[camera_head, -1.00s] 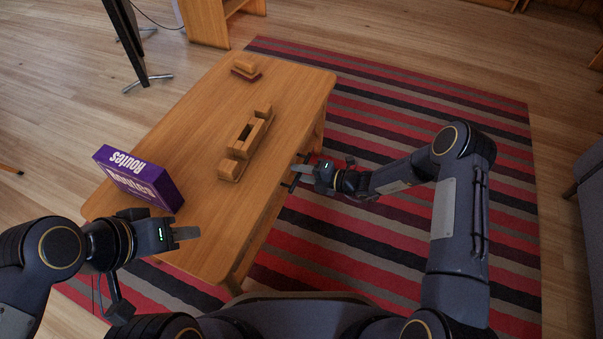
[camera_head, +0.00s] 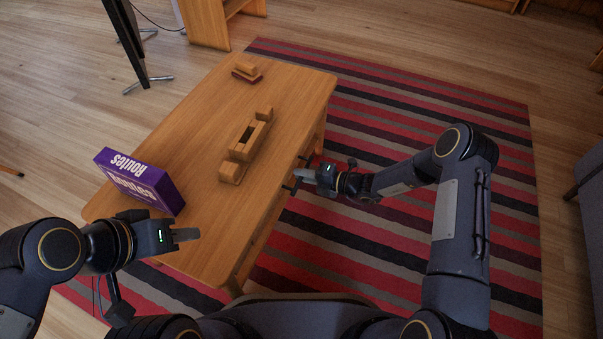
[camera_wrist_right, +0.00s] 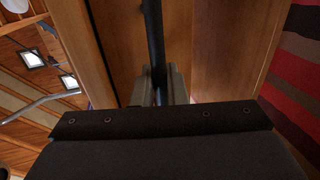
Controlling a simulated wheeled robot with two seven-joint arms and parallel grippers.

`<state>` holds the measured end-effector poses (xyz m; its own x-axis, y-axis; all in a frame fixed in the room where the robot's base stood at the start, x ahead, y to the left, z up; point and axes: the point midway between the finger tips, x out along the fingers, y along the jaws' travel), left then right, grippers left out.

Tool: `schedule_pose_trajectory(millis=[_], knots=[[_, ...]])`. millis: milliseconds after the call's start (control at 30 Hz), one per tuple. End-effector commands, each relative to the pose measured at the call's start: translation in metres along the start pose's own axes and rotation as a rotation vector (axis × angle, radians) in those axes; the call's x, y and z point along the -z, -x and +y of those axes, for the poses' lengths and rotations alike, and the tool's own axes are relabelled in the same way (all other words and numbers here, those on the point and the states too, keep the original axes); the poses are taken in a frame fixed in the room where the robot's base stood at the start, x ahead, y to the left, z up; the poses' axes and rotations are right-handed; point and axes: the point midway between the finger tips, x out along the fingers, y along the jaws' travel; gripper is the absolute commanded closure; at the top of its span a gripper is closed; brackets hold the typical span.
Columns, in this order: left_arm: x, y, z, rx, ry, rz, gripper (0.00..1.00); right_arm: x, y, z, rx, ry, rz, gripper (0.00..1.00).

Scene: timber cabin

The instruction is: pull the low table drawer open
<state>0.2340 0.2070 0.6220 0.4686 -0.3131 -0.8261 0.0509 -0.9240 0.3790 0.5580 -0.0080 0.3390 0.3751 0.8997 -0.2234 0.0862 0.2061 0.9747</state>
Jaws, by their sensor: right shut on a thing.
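The low wooden table (camera_head: 200,112) stands left of centre in the head view. Its drawer handle, a dark bar (camera_head: 290,187), shows at the table's right long side. My right gripper (camera_head: 302,173) is shut on this handle. In the right wrist view the handle (camera_wrist_right: 154,35) runs upright between the fingers, in front of the wooden drawer front (camera_wrist_right: 210,50). The tabletop hides most of the drawer in the head view, so I cannot tell how far it stands out. My left gripper (camera_head: 186,235) is over the table's near left end, holding nothing; its jaw gap is unclear.
A purple box (camera_head: 140,182) stands on the table's left part. A striped rug (camera_head: 430,120) lies right of the table, with open floor beyond. A grey sofa (camera_head: 588,185) is at far right.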

Motion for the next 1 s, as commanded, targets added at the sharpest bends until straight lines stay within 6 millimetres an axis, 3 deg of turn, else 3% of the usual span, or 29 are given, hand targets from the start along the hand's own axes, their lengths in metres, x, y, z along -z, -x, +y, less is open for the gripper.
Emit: schedule_pose_trajectory(millis=[267, 1000], knots=[[0.005, 0.011, 0.005, 0.0, 0.0, 0.0, 0.64, -0.003, 0.041, -0.004, -0.006, 0.003, -0.006, 1.0], [0.013, 0.026, 0.012, 0.0, 0.0, 0.0, 0.64, -0.005, 0.178, -0.036, -0.006, 0.006, -0.012, 1.0]])
